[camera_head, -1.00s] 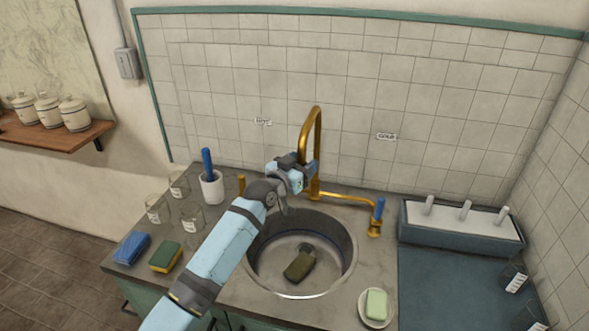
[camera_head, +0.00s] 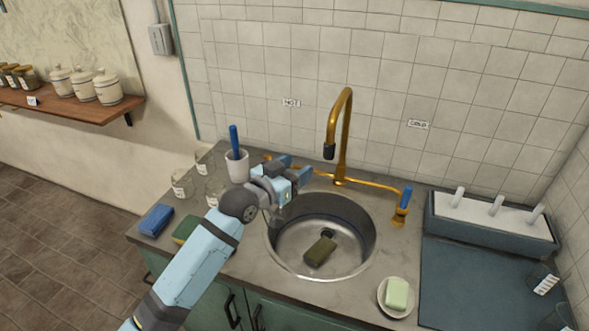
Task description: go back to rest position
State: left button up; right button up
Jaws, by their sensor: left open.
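My left arm reaches in from the bottom left, and its open gripper (camera_head: 300,170) is over the back left rim of the round sink (camera_head: 290,258). The gripper is empty, in front of the left part of the brass faucet (camera_head: 343,125). The left tap handle is hidden behind the gripper. The right tap handle (camera_head: 405,198) has a blue top. A dark olive block (camera_head: 320,251) lies in the sink by the drain. My right gripper is not in view.
Near the arm stand a white cup (camera_head: 237,168) with a blue-handled tool and several glass beakers (camera_head: 182,184). A blue sponge (camera_head: 157,220) and a partly hidden green sponge (camera_head: 188,229) lie left. Soap (camera_head: 397,293) sits on a dish at right, beside a drying rack (camera_head: 490,228).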

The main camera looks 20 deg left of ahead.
pick_arm(q)
jog(key=s+d+f+n+g+y+p, duration=0.1)
jog(key=s+f+g, duration=0.4)
jog(key=s+f, duration=2.2)
jog(key=s+y+p, duration=0.1)
jog(key=s+y, duration=0.1)
jog(key=s, duration=0.2)
jog(key=shift+s+f+g+y+p, duration=0.15)
jog(key=shift+f+g+y+p, duration=0.15)
jog(key=shift+f+p, duration=0.1)
